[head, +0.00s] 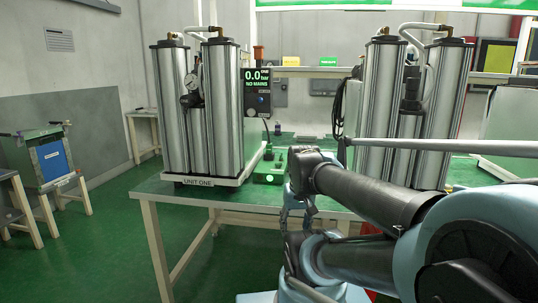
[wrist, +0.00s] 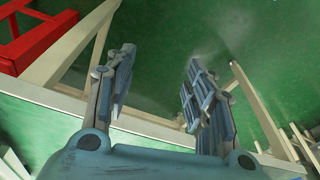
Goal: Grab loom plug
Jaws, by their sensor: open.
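I cannot pick out the loom plug for certain in either view. In the head view, a dark looped cable (head: 338,108) hangs at the left side of the right-hand column unit; whether a plug ends it is too small to tell. My gripper (wrist: 160,58) shows in the wrist view with its two jointed fingers wide apart and nothing between them. Beyond the fingers are green floor and pale table legs, with no plug there. In the head view my arm covers part of the bench and the right-hand unit's lower part.
The left column unit (head: 207,112), marked UNIT ONE, stands on the green bench (head: 172,190). Its display (head: 257,90) reads 0.0, NO MAINS. The right column unit (head: 442,110) stands behind my arm. A red frame (wrist: 40,40) and pale beams flank the gripper.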

